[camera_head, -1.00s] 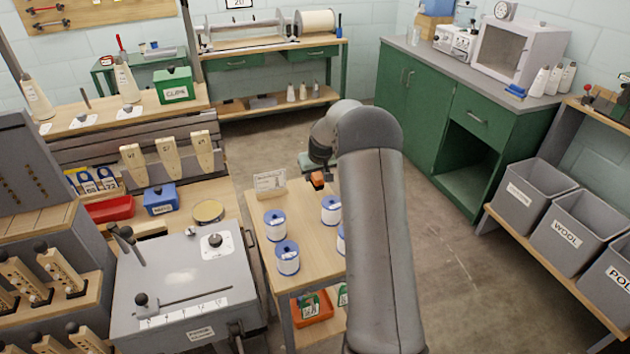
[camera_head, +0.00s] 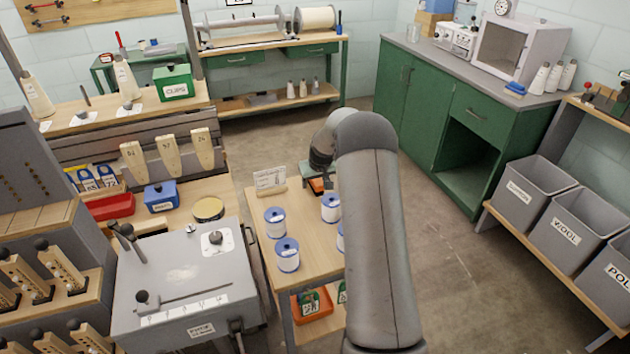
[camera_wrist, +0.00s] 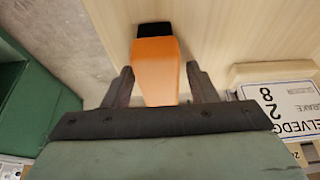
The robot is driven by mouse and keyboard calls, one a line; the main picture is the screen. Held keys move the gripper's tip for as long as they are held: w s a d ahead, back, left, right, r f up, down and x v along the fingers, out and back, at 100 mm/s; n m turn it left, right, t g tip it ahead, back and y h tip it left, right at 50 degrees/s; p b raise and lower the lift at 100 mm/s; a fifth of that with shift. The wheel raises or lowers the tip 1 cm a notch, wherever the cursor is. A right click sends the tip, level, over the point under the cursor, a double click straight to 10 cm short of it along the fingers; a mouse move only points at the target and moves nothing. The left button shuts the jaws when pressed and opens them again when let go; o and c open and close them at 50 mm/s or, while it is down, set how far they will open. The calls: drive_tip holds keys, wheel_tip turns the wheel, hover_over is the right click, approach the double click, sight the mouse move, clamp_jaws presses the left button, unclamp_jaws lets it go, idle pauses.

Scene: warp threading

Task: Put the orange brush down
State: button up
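The orange brush (camera_wrist: 156,72) shows in the wrist view as an orange block with a black end, over the pale wooden top of the small table (camera_wrist: 225,35). My gripper (camera_wrist: 160,72) straddles it, with a finger on each side and a narrow gap between each finger and the brush. The fingers look open. In the head view only a bit of the orange brush (camera_head: 318,185) shows below my gripper, at the far right corner of the small table (camera_head: 262,215). The brush appears to rest on the wood, but the contact is hidden.
A white label card (camera_head: 270,180) stands on the small table close to the brush; it also shows in the wrist view (camera_wrist: 285,105). Several blue-and-white spools (camera_head: 287,255) stand nearer on that table. A green cabinet (camera_head: 425,95) stands beyond open floor to the right.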

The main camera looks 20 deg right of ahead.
drive_tip(key=shift+r, duration=0.3)
drive_tip(key=b+v, duration=0.1)
drive_tip(key=v, duration=0.9)
drive_tip(key=shift+s+r, duration=0.1)
drive_tip(key=shift+r, duration=0.2)
drive_tip(key=shift+s+a+r, duration=0.1)
drive_tip(key=shift+s+r, duration=0.2)
drive_tip(key=shift+r, duration=0.2)
drive_tip(key=s+a+r+g, duration=0.1)
drive_tip(key=s+a+r, duration=0.2)
drive_tip(key=s+a, duration=0.6)
drive_tip(key=s+a+r+g, duration=0.1)
drive_tip(key=s+a+r, duration=0.2)
drive_tip(key=s+a, duration=0.5)
drive_tip(key=s+a+f+g, duration=0.1)
drive_tip(key=s+a, duration=0.1)
drive_tip(key=s, duration=0.9)
drive_tip(key=s+a+f+n+g, duration=0.1)
drive_tip(key=s+f, duration=0.1)
drive_tip(key=s, duration=1)
drive_tip(key=shift+a+y, duration=0.3)
drive_tip(key=shift+a, duration=0.1)
